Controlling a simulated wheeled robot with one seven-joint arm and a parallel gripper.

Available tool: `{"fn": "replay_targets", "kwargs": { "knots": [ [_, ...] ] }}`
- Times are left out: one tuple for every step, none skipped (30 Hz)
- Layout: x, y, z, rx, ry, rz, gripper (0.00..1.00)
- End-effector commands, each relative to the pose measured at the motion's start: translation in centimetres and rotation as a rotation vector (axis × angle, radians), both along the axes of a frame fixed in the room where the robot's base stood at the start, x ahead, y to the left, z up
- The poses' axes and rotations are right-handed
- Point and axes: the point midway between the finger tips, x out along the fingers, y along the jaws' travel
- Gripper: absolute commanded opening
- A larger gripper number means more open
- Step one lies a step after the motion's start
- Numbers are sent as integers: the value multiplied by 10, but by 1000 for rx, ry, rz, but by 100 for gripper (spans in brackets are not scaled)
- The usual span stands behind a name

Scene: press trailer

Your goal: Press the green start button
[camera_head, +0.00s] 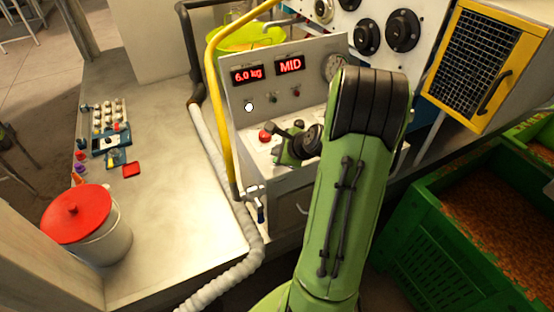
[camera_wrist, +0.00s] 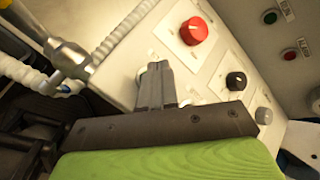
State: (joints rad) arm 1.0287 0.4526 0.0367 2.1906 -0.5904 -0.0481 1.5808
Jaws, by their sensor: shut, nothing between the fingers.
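A green button (camera_wrist: 270,16) shows in the wrist view on the upright grey panel, with a small label beside it too small to read. A red button (camera_wrist: 288,54) sits below it in the picture. My gripper (camera_wrist: 154,72) is shut and empty, over the sloping white console top and apart from the green button. A pale round part lies partly hidden behind its fingertips; I cannot tell if they touch it. My gripper also shows in the head view (camera_head: 278,154), just below the red knob.
The console carries a red knob (camera_wrist: 194,30), a black knob (camera_wrist: 236,80) and a grey knob (camera_wrist: 263,115). The upright panel (camera_head: 317,66) bears two red displays and a white dot. A yellow pipe (camera_head: 219,110) and pale hose (camera_head: 215,160) run left of it. Green crates (camera_head: 440,240) stand right.

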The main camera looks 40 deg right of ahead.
Motion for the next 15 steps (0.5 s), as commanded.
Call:
{"fn": "replay_targets", "kwargs": {
  "knots": [
    [0,0,0,0,0,0,0],
    [0,0,-1,0,0,0,0],
    [0,0,-3,0,0,0,0],
    [0,0,-4,1,1,1,0],
    [0,0,-5,1,1,1,0],
    [0,0,-7,1,1,1,0],
    [0,0,-9,1,0,1,0],
    [0,0,-9,1,0,1,0],
    [0,0,-9,0,-1,1,0],
    [0,0,-9,0,-1,1,0],
    [0,0,-9,0,-1,1,0],
    [0,0,-9,0,0,0,0],
    [0,0,-8,0,0,0,0],
    [0,0,-8,0,0,0,0],
    [0,0,-8,0,0,0,0]
  ]
}}
